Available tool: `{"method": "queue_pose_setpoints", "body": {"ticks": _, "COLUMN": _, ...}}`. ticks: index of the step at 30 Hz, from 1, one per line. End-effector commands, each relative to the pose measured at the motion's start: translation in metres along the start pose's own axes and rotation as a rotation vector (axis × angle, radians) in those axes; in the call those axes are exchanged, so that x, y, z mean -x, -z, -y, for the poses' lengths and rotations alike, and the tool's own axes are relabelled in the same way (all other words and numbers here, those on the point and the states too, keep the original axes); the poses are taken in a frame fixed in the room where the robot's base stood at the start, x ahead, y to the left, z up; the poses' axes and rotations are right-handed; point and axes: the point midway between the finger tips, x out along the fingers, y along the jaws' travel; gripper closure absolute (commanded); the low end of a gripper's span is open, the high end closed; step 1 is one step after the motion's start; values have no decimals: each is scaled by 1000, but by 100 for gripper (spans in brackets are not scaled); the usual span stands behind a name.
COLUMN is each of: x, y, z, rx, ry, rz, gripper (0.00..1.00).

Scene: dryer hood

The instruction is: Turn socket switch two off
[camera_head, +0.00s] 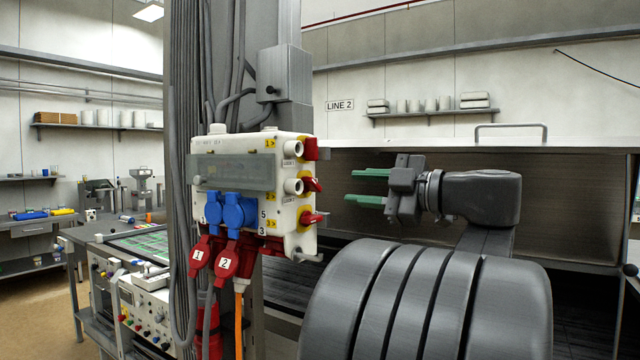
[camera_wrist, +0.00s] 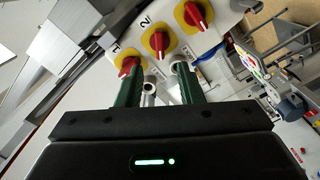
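The white socket box (camera_head: 255,165) is mounted on the grey column, with red rotary switches on yellow plates along its right side. Socket switch two (camera_wrist: 158,43), marked 2, is the middle one in the wrist view. In the head view the middle switch (camera_head: 313,184) shows from the side. The switch marked 1 (camera_wrist: 128,65) is beside my left fingertip in the wrist view. My gripper (camera_head: 349,185) is open and empty, with its green fingers pointing at the box and a gap before the switches. In the wrist view my gripper (camera_wrist: 157,71) has the middle switch beyond its fingertips.
A third red switch (camera_wrist: 195,14) is in the upper wrist view. A large grey hood (camera_head: 590,200) stands behind my arm. Free space lies between my fingers and the box.

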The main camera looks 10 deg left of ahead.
Motion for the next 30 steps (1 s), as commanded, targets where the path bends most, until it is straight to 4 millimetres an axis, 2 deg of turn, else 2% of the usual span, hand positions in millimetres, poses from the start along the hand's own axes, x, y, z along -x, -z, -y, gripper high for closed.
{"method": "queue_pose_setpoints", "body": {"ticks": 9, "x": -54, "y": 2, "z": -1, "rx": -1, "ry": 2, "rz": -4, "gripper": 66}}
{"method": "queue_pose_setpoints", "body": {"ticks": 15, "x": -78, "y": 1, "z": -1, "rx": 0, "ry": 0, "rz": -3, "gripper": 66}}
{"method": "queue_pose_setpoints", "body": {"ticks": 21, "x": -89, "y": 0, "z": 0, "rx": 0, "ry": -1, "rz": -1, "gripper": 66}}
{"method": "queue_pose_setpoints", "body": {"ticks": 30, "x": -90, "y": 0, "z": 0, "rx": 0, "ry": -2, "rz": 0, "gripper": 68}}
